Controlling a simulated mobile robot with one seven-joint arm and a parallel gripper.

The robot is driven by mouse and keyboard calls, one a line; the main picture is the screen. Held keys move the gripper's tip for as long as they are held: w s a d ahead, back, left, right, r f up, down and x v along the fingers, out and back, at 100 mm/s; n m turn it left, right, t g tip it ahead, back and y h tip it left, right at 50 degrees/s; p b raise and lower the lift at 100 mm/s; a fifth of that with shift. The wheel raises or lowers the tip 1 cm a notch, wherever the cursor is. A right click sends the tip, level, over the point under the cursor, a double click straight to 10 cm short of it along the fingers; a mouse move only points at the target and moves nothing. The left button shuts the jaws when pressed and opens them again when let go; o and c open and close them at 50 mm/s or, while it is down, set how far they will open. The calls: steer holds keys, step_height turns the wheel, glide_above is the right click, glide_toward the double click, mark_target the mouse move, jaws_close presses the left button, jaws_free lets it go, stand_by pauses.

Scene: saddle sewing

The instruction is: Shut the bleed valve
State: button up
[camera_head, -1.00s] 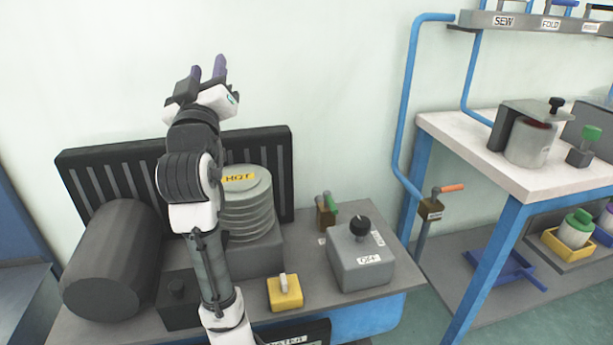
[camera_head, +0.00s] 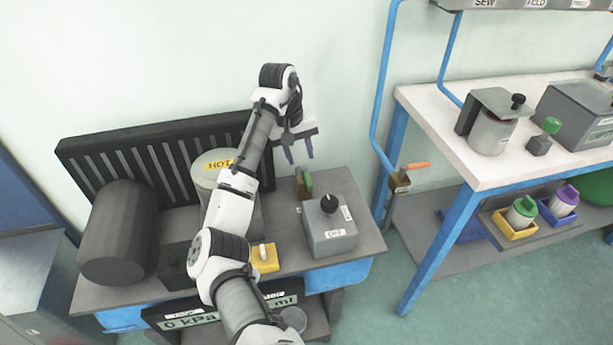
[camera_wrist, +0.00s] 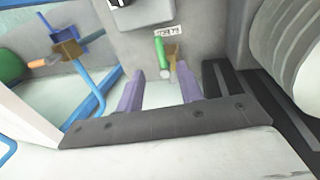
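A small valve with a green handle (camera_head: 308,182) and a brown body (camera_head: 298,180) stands at the back of the grey bench. Its green handle also shows in the wrist view (camera_wrist: 160,53), beside a small label I cannot read surely. A second valve, with an orange handle (camera_head: 416,165), is on the blue pipe to the right; its handle also shows in the wrist view (camera_wrist: 40,63). I cannot tell from lettering which is the bleed valve. My gripper (camera_head: 299,156) is open and empty above the green-handled valve, its purple fingers pointing down, apart from it.
A grey box with a black knob (camera_head: 329,204) sits just in front of the green valve. The ribbed cylinder marked HOT (camera_head: 213,163) stands left, partly behind my arm. A yellow block (camera_head: 264,258) is at the front. The white table (camera_head: 440,115) is right.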

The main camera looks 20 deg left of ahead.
mark_target(308, 181)
steer(key=f, duration=0.3)
steer(key=d+f, duration=0.1)
steer(key=f, duration=0.2)
steer(key=w+f, duration=0.1)
steer(key=f, duration=0.2)
steer(key=shift+d+f+b, duration=0.2)
steer(key=shift+d+b, duration=0.1)
steer(key=shift+c, duration=0.4)
steer(key=shift+w, duration=0.1)
jaws_close()
